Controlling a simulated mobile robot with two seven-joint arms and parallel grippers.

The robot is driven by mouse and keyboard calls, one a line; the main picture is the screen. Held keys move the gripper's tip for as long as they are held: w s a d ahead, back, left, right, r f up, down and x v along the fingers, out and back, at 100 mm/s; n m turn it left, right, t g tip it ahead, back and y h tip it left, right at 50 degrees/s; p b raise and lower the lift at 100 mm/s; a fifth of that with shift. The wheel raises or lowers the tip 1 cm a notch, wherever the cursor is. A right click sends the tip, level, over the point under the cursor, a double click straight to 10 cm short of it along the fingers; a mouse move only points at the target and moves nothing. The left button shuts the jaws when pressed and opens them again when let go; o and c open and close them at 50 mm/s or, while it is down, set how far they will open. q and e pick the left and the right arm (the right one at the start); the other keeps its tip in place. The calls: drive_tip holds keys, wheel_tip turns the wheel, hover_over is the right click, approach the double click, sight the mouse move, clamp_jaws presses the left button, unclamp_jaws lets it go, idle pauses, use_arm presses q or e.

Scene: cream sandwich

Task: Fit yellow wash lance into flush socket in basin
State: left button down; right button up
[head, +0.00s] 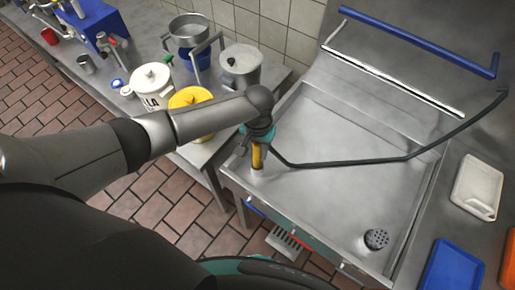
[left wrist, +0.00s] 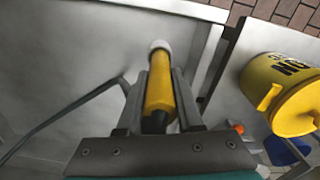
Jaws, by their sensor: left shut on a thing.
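The yellow wash lance (head: 257,157) hangs upright from my left gripper (head: 260,137), over the near left corner of the steel basin (head: 335,125). In the left wrist view my left gripper (left wrist: 160,85) has its two fingers shut on the sides of the lance (left wrist: 160,92), whose pale end (left wrist: 160,45) points away from the camera. A dark hose (head: 345,164) runs from the gripper across the basin. I cannot make out the flush socket, nor tell whether the lance's lower end touches the basin. My right gripper is not in view.
A perforated round drain piece (head: 376,239) stands at the basin's near right. A yellow pot (head: 190,100), a white lidded pot (head: 151,80) and steel pots stand on the left counter. Blue (head: 452,268) and white trays (head: 478,187) lie right. The basin's middle is clear apart from the hose.

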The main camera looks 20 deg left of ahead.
use_arm(q)
drive_tip(key=shift+f, duration=0.45)
drive_tip(key=shift+c, duration=2.4)
unclamp_jaws()
wheel_tip(320, 180, up, 15)
drive_tip(key=shift+r+p, duration=0.1)
drive_tip(key=shift+p, duration=0.75)
